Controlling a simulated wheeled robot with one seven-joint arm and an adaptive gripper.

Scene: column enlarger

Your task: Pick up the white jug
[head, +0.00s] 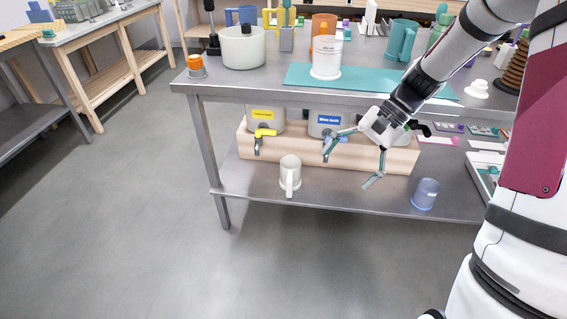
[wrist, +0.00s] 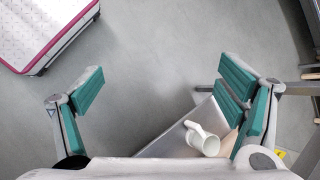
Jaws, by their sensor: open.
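The white jug (head: 290,174) stands upright on the lower metal shelf, near its front edge, with its handle facing the front. In the wrist view the jug (wrist: 203,140) shows at the lower right, close to the right finger, with its handle pointing up and left. My gripper (head: 354,163) is open and empty, to the right of the jug and in front of the wooden stand. Its green-padded fingers (wrist: 163,86) are spread wide in the wrist view, with grey floor between them. The gripper is apart from the jug.
Behind the jug, a wooden stand (head: 340,153) carries labelled tanks with a yellow tap (head: 264,133) and a blue tap (head: 329,148). A clear blue beaker (head: 425,194) stands on the shelf at right. The tabletop (head: 225,80) overhangs the shelf. The floor in front is clear.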

